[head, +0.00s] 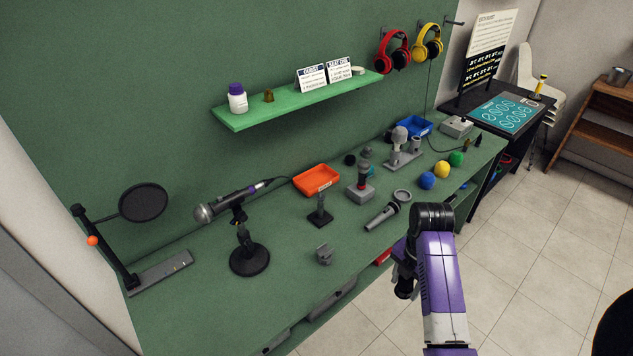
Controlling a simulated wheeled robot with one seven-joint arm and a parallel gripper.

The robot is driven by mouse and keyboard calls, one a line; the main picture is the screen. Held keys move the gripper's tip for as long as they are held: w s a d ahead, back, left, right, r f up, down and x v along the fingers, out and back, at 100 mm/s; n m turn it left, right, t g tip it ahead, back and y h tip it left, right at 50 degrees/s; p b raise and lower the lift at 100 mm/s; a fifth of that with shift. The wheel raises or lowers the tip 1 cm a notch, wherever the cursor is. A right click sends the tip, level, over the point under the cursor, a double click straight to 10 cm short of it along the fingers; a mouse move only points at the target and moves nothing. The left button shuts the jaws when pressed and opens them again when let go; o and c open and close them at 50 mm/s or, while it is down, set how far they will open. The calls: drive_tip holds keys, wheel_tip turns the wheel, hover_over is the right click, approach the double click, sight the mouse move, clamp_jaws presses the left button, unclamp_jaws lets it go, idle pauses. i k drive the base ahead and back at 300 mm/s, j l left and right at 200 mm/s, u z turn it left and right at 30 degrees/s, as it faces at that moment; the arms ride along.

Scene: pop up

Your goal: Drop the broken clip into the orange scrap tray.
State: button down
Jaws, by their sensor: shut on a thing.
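The orange scrap tray (316,180) sits on the green bench against the back wall panel, near the middle, and its inside looks empty. A small grey notched piece (325,255) stands on the bench nearer the front edge; it is clip-like, but I cannot tell whether it is the broken clip. My arm rises at the lower right and bends at a black joint in front of the bench's front edge. My gripper's fingers do not show; they are hidden behind the arm, and so is anything between them.
Between the grey piece and the tray stands a small black stand (320,211). A microphone on a round-based stand (249,258) is to the left. A loose microphone (382,215), coloured balls (442,169) and a blue tray (414,126) lie right. A green shelf (300,97) overhangs the back.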

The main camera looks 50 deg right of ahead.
sight(318, 180)
drive_tip(key=i+l, duration=1.55)
drive_tip(key=i, duration=0.15)
